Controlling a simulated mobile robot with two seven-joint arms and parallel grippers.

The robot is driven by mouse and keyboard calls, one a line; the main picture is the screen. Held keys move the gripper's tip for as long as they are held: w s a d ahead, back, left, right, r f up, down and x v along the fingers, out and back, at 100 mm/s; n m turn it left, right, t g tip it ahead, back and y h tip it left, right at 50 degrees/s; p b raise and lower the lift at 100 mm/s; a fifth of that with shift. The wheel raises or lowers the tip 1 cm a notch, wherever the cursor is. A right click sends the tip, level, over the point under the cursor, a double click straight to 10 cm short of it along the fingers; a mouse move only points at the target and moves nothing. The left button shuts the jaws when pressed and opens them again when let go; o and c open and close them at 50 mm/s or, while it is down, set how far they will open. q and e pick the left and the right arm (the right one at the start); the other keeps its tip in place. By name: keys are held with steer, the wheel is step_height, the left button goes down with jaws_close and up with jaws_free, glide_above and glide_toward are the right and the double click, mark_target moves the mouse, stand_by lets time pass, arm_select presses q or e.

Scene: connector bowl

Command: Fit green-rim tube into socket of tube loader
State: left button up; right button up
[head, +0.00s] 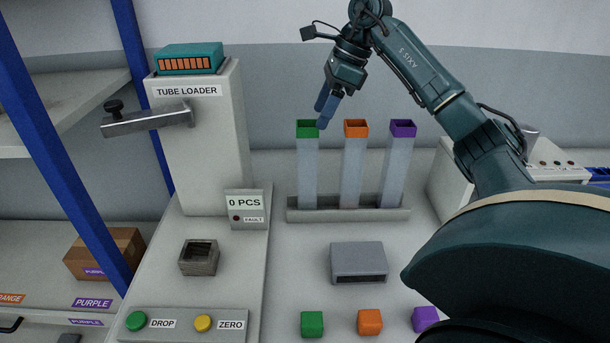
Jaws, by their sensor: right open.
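The green-rim tube (307,170) stands upright in a grey rack (348,214), left of an orange-rim tube (353,165) and a purple-rim tube (398,160). My right gripper (326,108) is open just above the green rim, its fingers pointing down and overlapping the rim's right edge in the picture. I cannot tell whether they touch it. The tube loader (200,135) is a tall white box at the left. Its teal top part (188,59) has a row of orange slots; which part is the socket is not clear. My left gripper is not in view.
A lever (145,121) sticks out from the loader. A counter reading 0 PCS (246,205), a square bowl (199,257) and a button panel (185,323) are below. A grey box (358,262) and green (312,323), orange (370,321) and purple (425,318) blocks lie in front.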

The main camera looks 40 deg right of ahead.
mark_target(304, 137)
steer(key=x, duration=0.2)
steer(key=shift+w+a+f, duration=0.15)
steer(key=shift+w+f, duration=0.05)
steer(key=shift+f, duration=0.1)
steer(key=f, duration=0.1)
steer(key=w+a+f, duration=0.1)
steer(key=a+f+p, duration=0.1)
steer(key=shift+w+f, duration=0.25)
steer(key=shift+w+a+f, duration=0.1)
steer(key=shift+a+f, duration=0.05)
steer(key=shift+f, duration=0.25)
jaws_close()
